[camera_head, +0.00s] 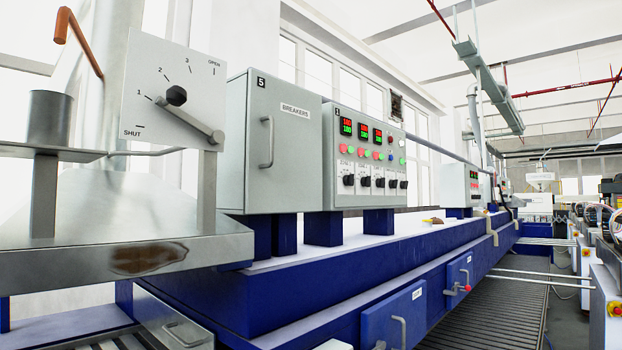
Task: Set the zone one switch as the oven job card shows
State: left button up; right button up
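A grey control box (365,155) stands on the blue oven housing in the middle of the view. It has several red and green displays, rows of coloured buttons and a row of black rotary switches low on its face. The leftmost rotary switch (348,180) is small; I cannot read its label or tell its setting for sure. I cannot make out an oven job card in this view. Neither of my grippers is in view.
Left of the control box stands a grey breaker cabinet (285,150) with a handle. Nearer at the left is a dial plate (150,88) marked SHUT to OPEN, with a lever, above a metal tray (95,255).

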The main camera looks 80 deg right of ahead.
aim_at(348, 180)
jog(key=z, duration=1.45)
jog(key=i+l+z, duration=0.1)
jog(key=l, duration=0.3)
jog(key=i+l+z, duration=0.15)
jog(key=l, duration=0.25)
